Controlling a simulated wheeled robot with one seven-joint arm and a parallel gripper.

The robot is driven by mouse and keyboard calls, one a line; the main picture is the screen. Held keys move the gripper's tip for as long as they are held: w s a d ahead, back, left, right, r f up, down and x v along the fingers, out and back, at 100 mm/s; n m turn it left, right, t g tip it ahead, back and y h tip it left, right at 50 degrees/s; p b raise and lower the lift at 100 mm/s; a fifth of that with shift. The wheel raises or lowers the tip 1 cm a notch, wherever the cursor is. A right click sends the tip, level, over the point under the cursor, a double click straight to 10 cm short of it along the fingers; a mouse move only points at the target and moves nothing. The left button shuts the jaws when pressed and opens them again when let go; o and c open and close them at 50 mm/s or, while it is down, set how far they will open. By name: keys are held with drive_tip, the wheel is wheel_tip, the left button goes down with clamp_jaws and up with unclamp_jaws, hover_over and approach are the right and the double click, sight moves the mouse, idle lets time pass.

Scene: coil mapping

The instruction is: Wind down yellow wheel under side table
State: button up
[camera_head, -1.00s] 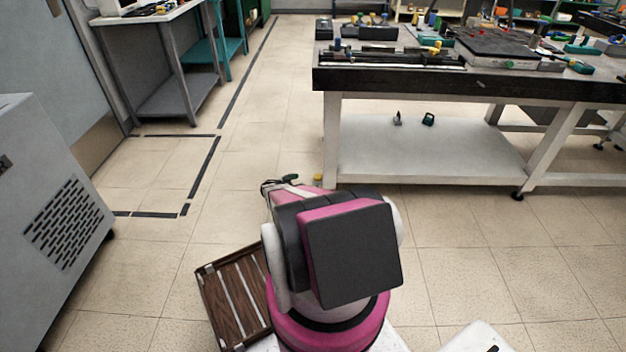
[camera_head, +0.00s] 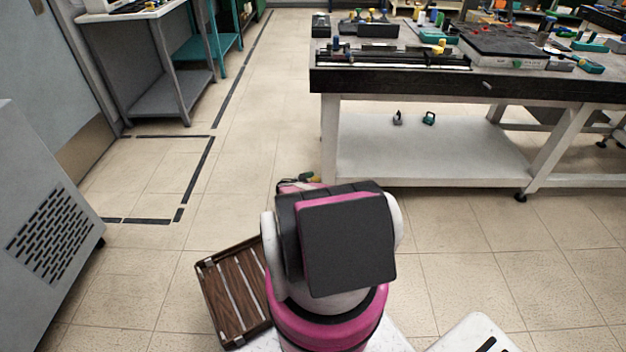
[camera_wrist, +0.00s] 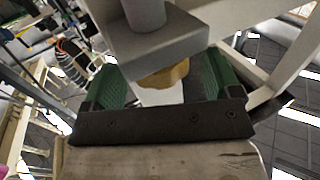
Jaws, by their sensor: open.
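The yellow wheel (camera_wrist: 165,76) sits below a grey block and post at the foot of the table in the wrist view. In the head view, a small bit of the wheel (camera_head: 316,179) shows on the floor by the left leg of the side table (camera_head: 430,150). My gripper (camera_wrist: 163,86) is open, with a green finger on each side of the wheel. I cannot tell whether either finger touches it. In the head view, my gripper (camera_head: 298,181) is at the wheel's left, mostly hidden behind my arm.
A slatted wooden crate (camera_head: 235,290) stands left of my arm. A grey cabinet (camera_head: 45,210) is at the far left, and a grey workbench (camera_head: 165,95) stands behind it. Tools lie on the side table's black top.

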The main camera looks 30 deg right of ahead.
drive_tip(key=c, duration=0.9)
drive_tip(key=shift+c, duration=0.2)
drive_tip(key=shift+w+g, duration=0.15)
drive_tip(key=shift+g, duration=0.15)
drive_tip(key=shift+w+m+g, duration=0.15)
drive_tip(key=shift+m+g, duration=0.65)
drive_tip(key=shift+g, duration=0.1)
drive_tip(key=m+g+y, duration=0.1)
drive_tip(key=g, duration=0.1)
drive_tip(key=m+g+y, duration=0.1)
drive_tip(key=g, duration=0.1)
drive_tip(key=shift+w+d+m, duration=0.15)
drive_tip(key=shift+w+m, duration=0.05)
drive_tip(key=shift+m, duration=0.2)
drive_tip(key=shift+w+d+m+g+y, duration=0.1)
drive_tip(key=shift+m+g+y, duration=1.5)
drive_tip(key=shift+g, duration=0.4)
drive_tip(key=shift+y, duration=0.3)
drive_tip(key=o, duration=0.9)
